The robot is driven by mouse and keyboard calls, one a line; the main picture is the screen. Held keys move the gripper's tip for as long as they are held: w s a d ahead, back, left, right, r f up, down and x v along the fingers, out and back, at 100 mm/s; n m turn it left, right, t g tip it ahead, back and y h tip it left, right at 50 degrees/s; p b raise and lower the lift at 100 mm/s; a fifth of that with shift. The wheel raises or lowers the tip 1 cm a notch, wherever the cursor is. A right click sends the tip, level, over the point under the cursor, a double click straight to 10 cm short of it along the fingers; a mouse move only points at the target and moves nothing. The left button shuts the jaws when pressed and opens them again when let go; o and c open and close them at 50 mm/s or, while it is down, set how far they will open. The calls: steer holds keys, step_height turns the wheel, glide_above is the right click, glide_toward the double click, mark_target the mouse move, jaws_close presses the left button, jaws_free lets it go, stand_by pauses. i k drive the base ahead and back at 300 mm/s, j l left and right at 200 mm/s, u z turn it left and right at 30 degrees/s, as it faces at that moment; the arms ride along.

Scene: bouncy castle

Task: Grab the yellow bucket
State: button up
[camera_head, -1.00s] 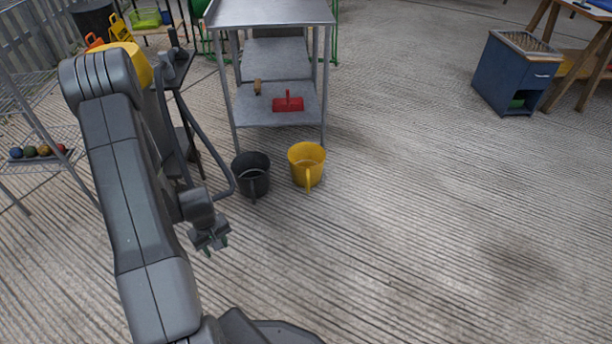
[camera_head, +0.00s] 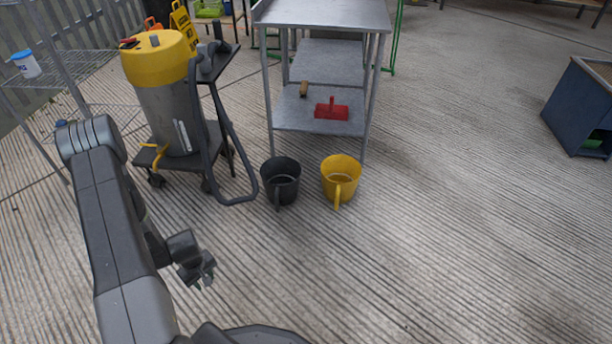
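The yellow bucket (camera_head: 341,172) stands upright on the ribbed concrete floor, in front of the right legs of a metal table. Its handle hangs down on the side facing me. A black bucket (camera_head: 281,175) stands just left of it, a small gap apart. My gripper (camera_head: 204,282) is low in the picture, to the left of and nearer than both buckets, touching neither. It looks empty. Its fingers are small and seen at an angle, so I cannot tell how far apart they are.
A metal shelf table (camera_head: 320,62) stands behind the buckets, with a red dustpan-like thing (camera_head: 332,109) on its lower shelf. A yellow-topped vacuum (camera_head: 165,95) on a wheeled base stands left. A blue cabinet (camera_head: 582,105) is far right. The floor right and in front is clear.

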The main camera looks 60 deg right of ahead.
mark_target(340, 174)
steer(key=k+l+u, duration=0.1)
steer(key=l, duration=0.3)
steer(key=k+l+u, duration=0.1)
steer(key=l, duration=0.3)
steer(key=k+l+u, duration=0.1)
steer(key=l, duration=0.3)
steer(key=k+l+u, duration=0.1)
steer(key=l, duration=0.25)
steer(key=k+l+u, duration=0.1)
steer(key=l, duration=0.3)
steer(key=k+l+u, duration=0.1)
steer(key=l, duration=0.25)
steer(key=k+l+u, duration=0.1)
steer(key=k+l, duration=0.3)
steer(key=l, duration=0.2)
steer(key=k+l, duration=0.15)
steer(key=l, duration=0.2)
steer(key=k+l, duration=0.15)
steer(key=l, duration=0.15)
